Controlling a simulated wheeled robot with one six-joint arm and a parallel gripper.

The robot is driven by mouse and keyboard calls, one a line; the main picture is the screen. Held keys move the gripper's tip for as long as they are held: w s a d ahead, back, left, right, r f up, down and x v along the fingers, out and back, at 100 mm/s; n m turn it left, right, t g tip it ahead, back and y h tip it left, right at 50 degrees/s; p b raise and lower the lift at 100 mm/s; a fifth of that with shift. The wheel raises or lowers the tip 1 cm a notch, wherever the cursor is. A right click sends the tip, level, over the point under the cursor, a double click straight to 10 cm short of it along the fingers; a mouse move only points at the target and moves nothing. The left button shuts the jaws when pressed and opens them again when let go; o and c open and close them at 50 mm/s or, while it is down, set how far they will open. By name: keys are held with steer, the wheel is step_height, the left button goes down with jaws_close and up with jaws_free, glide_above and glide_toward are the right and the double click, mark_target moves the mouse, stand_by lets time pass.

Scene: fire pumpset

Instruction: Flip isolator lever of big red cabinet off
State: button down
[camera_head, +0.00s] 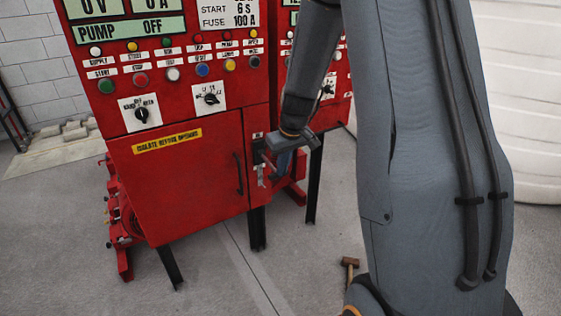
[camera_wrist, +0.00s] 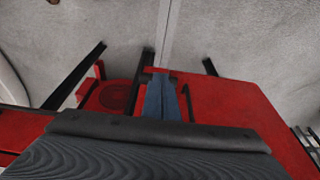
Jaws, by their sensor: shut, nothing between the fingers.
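The big red cabinet (camera_head: 190,185) stands on black legs in the head view, its panel above a closed door. The isolator switch (camera_head: 262,157) is on the narrow strip right of the door. My gripper (camera_head: 278,166) is in front of that strip and partly covers the switch, so the lever's position is hard to read. In the wrist view my gripper (camera_wrist: 163,84) is shut with nothing between its fingers. A small red piece (camera_wrist: 155,70), perhaps the lever, shows at the fingertips. I cannot tell whether they touch. The cabinet also fills the lower wrist view (camera_wrist: 235,108).
The door has a black handle (camera_head: 238,173) and a yellow warning label (camera_head: 167,141). A display reads PUMP OFF. A second red cabinet (camera_head: 338,105) stands behind my arm. A hammer (camera_head: 349,268) lies on the grey floor. Open floor lies in front of the cabinet.

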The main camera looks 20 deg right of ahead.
step_height(320, 180, down, 8)
steer(key=b, duration=0.6)
steer(key=shift+w+f, duration=0.25)
steer(key=shift+w, duration=0.1)
steer(key=shift+r, duration=0.1)
steer(key=s+d+r, duration=0.1)
steer(key=s+r, duration=0.4)
steer(key=s, duration=0.7)
steer(key=shift+d, duration=0.3)
